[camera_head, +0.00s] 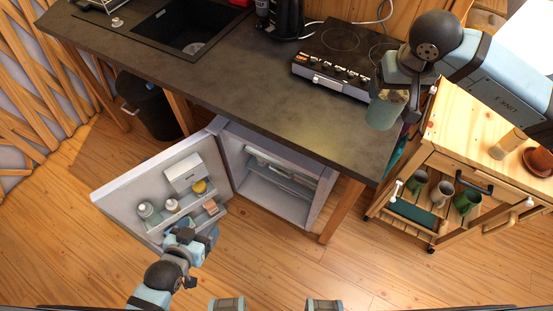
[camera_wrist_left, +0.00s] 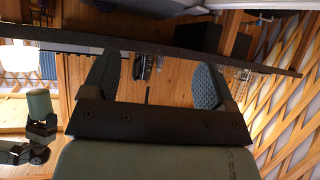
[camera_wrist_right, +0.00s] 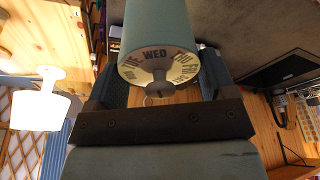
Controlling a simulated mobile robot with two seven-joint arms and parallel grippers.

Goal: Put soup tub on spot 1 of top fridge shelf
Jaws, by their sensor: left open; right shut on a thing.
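The soup tub (camera_head: 384,112) is a grey-green cylinder, held over the counter's right end. In the right wrist view the tub (camera_wrist_right: 160,28) shows a pale, knobbed end marked with weekday names. My right gripper (camera_head: 402,84) is shut on it. The tub also shows at the left of the left wrist view (camera_wrist_left: 39,103). The small fridge (camera_head: 228,165) stands under the counter with its door (camera_head: 128,193) swung open to the left. A shelf (camera_head: 280,170) shows inside; spot marks cannot be made out. My left gripper (camera_head: 205,240) is open and empty by the door's lower end.
The dark counter (camera_head: 225,85) overhangs the fridge. Bottles and boxes fill the door racks (camera_head: 185,207). A wooden trolley (camera_head: 470,140) with mugs stands right. Floor before the fridge is clear.

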